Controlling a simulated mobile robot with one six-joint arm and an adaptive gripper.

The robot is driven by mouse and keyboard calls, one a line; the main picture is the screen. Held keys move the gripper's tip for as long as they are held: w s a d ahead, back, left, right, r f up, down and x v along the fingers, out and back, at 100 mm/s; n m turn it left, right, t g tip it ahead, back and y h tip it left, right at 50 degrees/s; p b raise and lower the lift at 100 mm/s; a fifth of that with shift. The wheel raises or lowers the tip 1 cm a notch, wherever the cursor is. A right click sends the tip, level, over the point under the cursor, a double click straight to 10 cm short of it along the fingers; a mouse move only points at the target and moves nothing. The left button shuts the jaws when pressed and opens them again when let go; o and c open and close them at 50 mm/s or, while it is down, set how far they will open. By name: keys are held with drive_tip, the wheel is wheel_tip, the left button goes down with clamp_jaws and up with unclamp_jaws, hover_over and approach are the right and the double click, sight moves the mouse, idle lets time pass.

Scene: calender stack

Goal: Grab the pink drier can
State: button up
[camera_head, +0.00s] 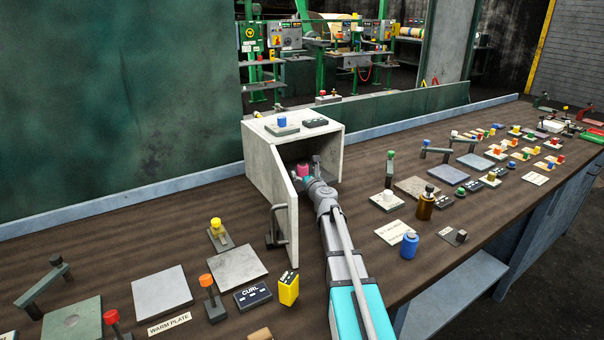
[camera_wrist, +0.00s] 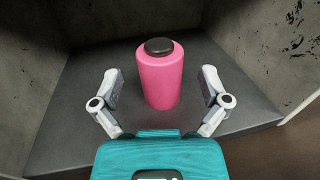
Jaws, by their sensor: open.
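The pink drier can (camera_wrist: 159,80) stands upright on the grey floor of a box, with a dark round cap on top. In the wrist view my gripper (camera_wrist: 160,88) is open, with one finger on each side of the can and a gap visible on both sides. In the head view a small part of the pink can (camera_head: 303,169) shows inside the white box (camera_head: 262,150). My gripper (camera_head: 308,177) reaches in through the box's open front there, and its fingers are partly hidden.
The box door (camera_head: 283,222) stands open left of my arm. Controls and plates crowd both sides.

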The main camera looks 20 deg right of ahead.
sight(303, 164)
drive_tip(key=shift+w, duration=0.6)
drive_tip(key=c, duration=1.3)
drive_tip(key=shift+o, duration=0.2)
drive_tip(key=shift+r, duration=0.2)
wheel_tip(303, 164, up, 3)
drive_tip(key=p, duration=0.3)
drive_tip(key=s+a+r+p, duration=0.2)
drive_tip(key=s+r+p, duration=0.2)
drive_tip(key=s+p, duration=0.1)
drive_tip(key=s+a+r+p, duration=0.3)
drive_tip(key=s+r+p, duration=0.2)
drive_tip(key=s, duration=0.3)
drive_tip(key=shift+a+r, duration=0.25)
drive_tip(key=shift+r, duration=0.05)
